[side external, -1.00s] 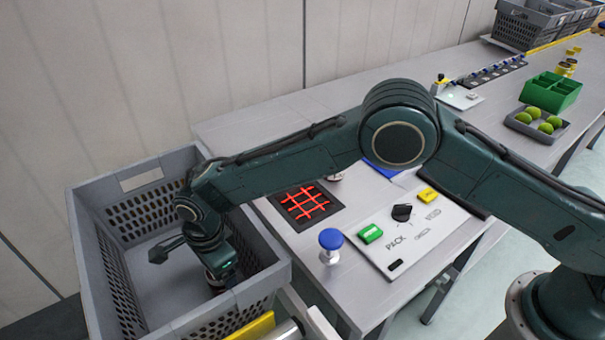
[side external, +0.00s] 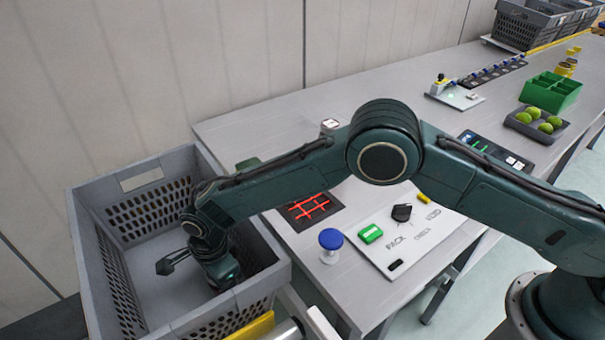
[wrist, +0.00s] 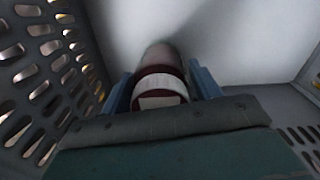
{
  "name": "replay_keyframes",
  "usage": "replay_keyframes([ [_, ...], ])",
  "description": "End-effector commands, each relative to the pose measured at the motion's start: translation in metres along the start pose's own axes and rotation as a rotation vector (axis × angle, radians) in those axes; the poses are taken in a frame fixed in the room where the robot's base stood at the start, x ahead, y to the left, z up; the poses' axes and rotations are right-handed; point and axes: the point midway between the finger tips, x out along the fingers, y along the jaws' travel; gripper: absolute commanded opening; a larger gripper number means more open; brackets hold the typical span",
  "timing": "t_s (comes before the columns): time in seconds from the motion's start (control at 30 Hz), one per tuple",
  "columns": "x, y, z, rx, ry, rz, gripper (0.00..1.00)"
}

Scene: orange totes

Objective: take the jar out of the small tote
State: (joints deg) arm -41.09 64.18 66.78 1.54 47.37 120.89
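The tote (side external: 160,292) is a grey crate with slotted walls at the left of the side external view. My gripper (side external: 222,277) points down inside it, near its front right corner. In the wrist view the jar (wrist: 160,86) is dark red with a pale band and lies between the two blue fingers of my gripper (wrist: 161,92). One finger is close on each side of it. I cannot tell whether they touch or press it. In the side external view the jar is hidden behind my gripper and the tote wall.
The slotted tote walls stand close around my gripper. To the right, the table holds a blue-topped knob (side external: 330,240), a red-lit grid panel (side external: 309,208) and a white control panel (side external: 420,232). A green bin (side external: 550,90) stands farther back. The tote's left floor is bare.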

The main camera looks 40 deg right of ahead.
Motion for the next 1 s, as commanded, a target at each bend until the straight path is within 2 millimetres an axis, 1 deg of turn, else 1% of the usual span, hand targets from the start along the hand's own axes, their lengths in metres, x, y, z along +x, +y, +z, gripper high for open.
replay_keyframes([
  [0.03, 0.000, 0.000, 0.000, 0.000, 0.000, 0.000, 0.52],
  [0.2, 0.000, 0.000, 0.000, 0.000, 0.000, 0.000, 0.20],
  [0.47, -0.002, -0.001, 0.000, 0.000, -0.001, -0.002, 0.20],
  [0.67, -0.009, -0.001, 0.001, 0.000, -0.002, -0.003, 0.20],
  [0.77, -0.018, -0.002, 0.001, 0.000, -0.002, -0.004, 0.20],
  [0.87, -0.031, -0.002, 0.001, 0.000, -0.002, -0.004, 0.20],
  [1.0, -0.055, -0.003, 0.001, 0.000, -0.003, -0.005, 0.20],
])
